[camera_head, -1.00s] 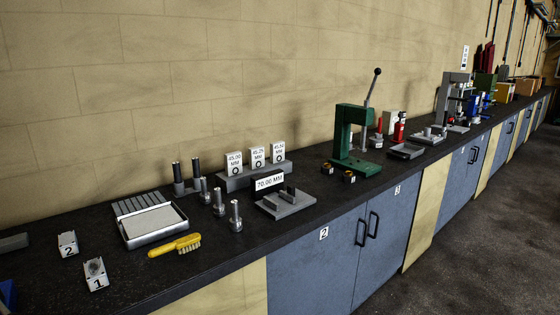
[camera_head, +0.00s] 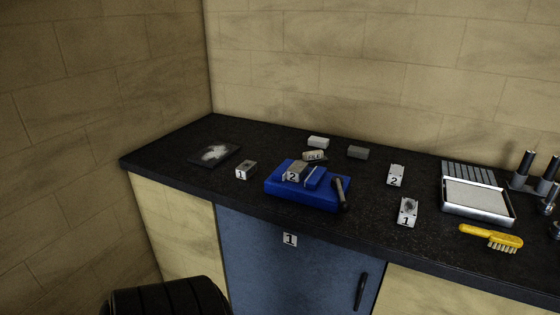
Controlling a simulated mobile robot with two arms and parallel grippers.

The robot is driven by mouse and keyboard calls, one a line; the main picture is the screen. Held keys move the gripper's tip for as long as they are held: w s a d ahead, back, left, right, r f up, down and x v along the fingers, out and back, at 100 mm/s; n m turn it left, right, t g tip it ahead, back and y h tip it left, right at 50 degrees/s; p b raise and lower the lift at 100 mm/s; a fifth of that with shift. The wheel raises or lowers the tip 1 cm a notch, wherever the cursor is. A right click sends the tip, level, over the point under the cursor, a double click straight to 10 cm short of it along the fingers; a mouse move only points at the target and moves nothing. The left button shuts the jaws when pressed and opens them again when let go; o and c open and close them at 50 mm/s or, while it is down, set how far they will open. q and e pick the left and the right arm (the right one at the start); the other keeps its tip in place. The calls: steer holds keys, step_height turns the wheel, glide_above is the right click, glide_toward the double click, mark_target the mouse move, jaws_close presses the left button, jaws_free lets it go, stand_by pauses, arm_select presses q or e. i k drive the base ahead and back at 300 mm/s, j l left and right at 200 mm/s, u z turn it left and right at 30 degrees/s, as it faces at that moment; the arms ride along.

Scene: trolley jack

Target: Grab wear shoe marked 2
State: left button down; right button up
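Two things marked 2 are on the bench in the head view. One is a small grey block marked 2 (camera_head: 297,171) on a blue fixture (camera_head: 286,193). The other is a flat light-grey metal piece marked 2 (camera_head: 396,172), lying on the black top to the right of the fixture. A similar flat piece marked 1 (camera_head: 408,207) lies in front of it, with a dark spot on its face. A grey block marked 1 (camera_head: 247,168) sits left of the fixture. I cannot tell from the labels alone which piece marked 2 is the wear shoe. Neither gripper is in view.
A dark handled tool (camera_head: 340,193) rests at the fixture's right side. A dark plate with white powder (camera_head: 214,154), a white block (camera_head: 318,142) and a grey block (camera_head: 358,152) lie around. A tray (camera_head: 478,215) and yellow brush (camera_head: 490,237) are at right. Walls close the left corner.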

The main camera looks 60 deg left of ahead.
mark_target(296, 173)
steer(key=u, duration=1.75)
steer(key=j, duration=0.1)
steer(key=i+u, duration=0.05)
